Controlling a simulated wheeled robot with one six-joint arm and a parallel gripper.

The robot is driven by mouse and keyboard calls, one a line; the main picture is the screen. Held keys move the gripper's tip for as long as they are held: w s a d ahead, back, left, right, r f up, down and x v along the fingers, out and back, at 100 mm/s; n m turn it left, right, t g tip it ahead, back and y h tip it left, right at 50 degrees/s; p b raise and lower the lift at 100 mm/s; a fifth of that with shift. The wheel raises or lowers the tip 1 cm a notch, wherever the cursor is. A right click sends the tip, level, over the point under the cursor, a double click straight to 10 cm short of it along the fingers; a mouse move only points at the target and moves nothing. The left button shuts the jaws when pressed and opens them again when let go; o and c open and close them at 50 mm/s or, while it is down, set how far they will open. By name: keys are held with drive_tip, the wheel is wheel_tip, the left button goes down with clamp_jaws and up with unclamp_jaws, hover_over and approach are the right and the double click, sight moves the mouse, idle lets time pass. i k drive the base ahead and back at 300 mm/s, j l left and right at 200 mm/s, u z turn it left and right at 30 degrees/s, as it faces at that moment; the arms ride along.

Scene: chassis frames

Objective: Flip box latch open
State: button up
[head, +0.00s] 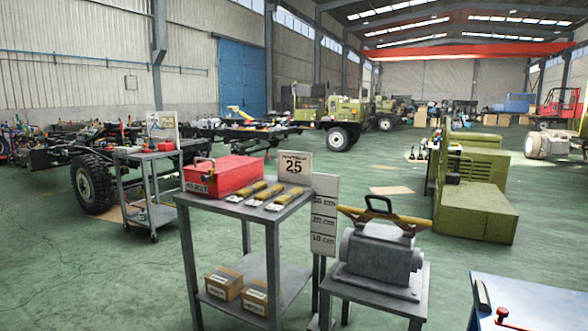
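A red box (222,175) stands on the top shelf of a grey metal cart (228,207), left of the middle in the head view. Its lid looks shut. A pale label with dark lettering is on its front at the left. A small dark and yellowish fitting (204,162) shows at the top left of the box; I cannot tell if this is the latch or a handle. The latch's state is too small to make out. My gripper is not in view.
Cartons (224,283) sit on the lower shelf. A grey machine part (380,254) on a stand is close on the right. Green floor (90,270) is clear at left.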

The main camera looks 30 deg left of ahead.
sight(205, 178)
drive_tip(key=i+j, duration=0.15)
drive_tip(key=j, duration=0.4)
drive_tip(key=i+j, duration=0.2)
drive_tip(key=j, duration=0.35)
drive_tip(key=i+j, duration=0.15)
drive_tip(key=j, duration=0.45)
drive_tip(key=i+j, duration=0.15)
drive_tip(key=j, duration=0.4)
drive_tip(key=i+j, duration=0.2)
drive_tip(key=j, duration=0.35)
drive_tip(key=i+j, duration=0.15)
drive_tip(key=j, duration=0.4)
drive_tip(key=i+j, duration=0.15)
drive_tip(key=j, duration=0.4)
drive_tip(key=i+j, duration=0.2)
drive_tip(key=j, duration=0.4)
